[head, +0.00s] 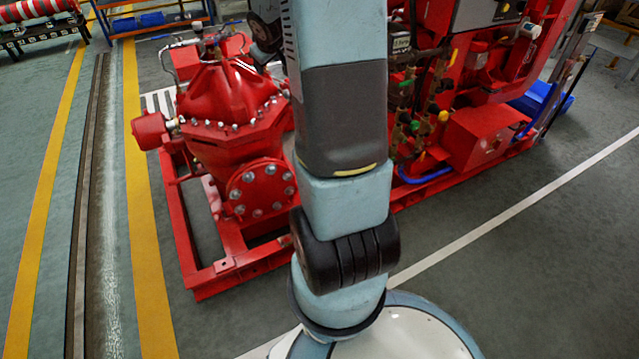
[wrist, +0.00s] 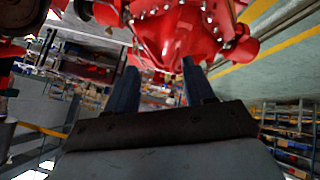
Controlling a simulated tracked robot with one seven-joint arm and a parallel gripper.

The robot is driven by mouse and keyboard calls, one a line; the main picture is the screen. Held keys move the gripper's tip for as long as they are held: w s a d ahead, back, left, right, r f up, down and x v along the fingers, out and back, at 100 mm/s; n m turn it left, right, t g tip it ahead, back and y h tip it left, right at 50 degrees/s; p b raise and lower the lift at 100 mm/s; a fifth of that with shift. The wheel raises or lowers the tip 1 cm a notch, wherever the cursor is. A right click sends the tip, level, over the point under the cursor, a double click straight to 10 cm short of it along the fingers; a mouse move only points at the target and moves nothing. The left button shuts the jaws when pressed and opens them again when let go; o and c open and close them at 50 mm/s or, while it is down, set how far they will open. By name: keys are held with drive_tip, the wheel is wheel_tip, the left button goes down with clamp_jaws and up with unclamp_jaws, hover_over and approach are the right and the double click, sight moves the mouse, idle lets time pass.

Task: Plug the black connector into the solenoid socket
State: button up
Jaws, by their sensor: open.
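My gripper (wrist: 158,66) shows in the wrist view with two dark fingers apart and nothing seen between them. Beyond the fingertips is the red pump casing (wrist: 172,35), seen upside down; the fingers do not clearly touch it. I cannot make out the black connector or the solenoid socket in either view. In the head view my arm covers the middle of the pumpset, and my gripper cannot be made out.
The red pump (head: 228,120) sits on a red base frame (head: 222,282). Right of my arm are valves and hoses (head: 425,125) and a red box (head: 487,137). A blue container (head: 541,98) stands behind. Floor at the front right is clear. Shelves (wrist: 290,140) show in the wrist view.

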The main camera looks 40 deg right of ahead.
drive_tip(key=w+d+f+t+y, duration=0.1)
drive_tip(key=d+f, duration=0.4)
drive_tip(key=f, duration=0.5)
drive_tip(key=d+f+n+t, duration=0.1)
drive_tip(key=d+f, duration=0.5)
drive_tip(key=f, duration=0.3)
drive_tip(key=w+d+f+t+y, duration=0.1)
drive_tip(key=d+f, duration=0.4)
drive_tip(key=f, duration=0.5)
drive_tip(key=s+d+f+m+t, duration=0.1)
drive_tip(key=s+f, duration=0.3)
drive_tip(key=f, duration=0.4)
drive_tip(key=s+d+f+t, duration=0.1)
drive_tip(key=s+f+t, duration=0.1)
drive_tip(key=s+f, duration=0.35)
drive_tip(key=s+a+f+m+t+h, duration=0.4)
drive_tip(key=s+f, duration=0.5)
drive_tip(key=f, duration=0.5)
drive_tip(key=shift+y, duration=0.7)
drive_tip(key=x, duration=0.8)
drive_tip(key=a+x, duration=0.1)
drive_tip(key=x, duration=0.4)
drive_tip(key=shift+w+f, duration=0.2)
drive_tip(key=shift+f, duration=0.1)
drive_tip(key=shift+c, duration=0.2)
clamp_jaws()
drive_tip(key=shift+r, duration=0.1)
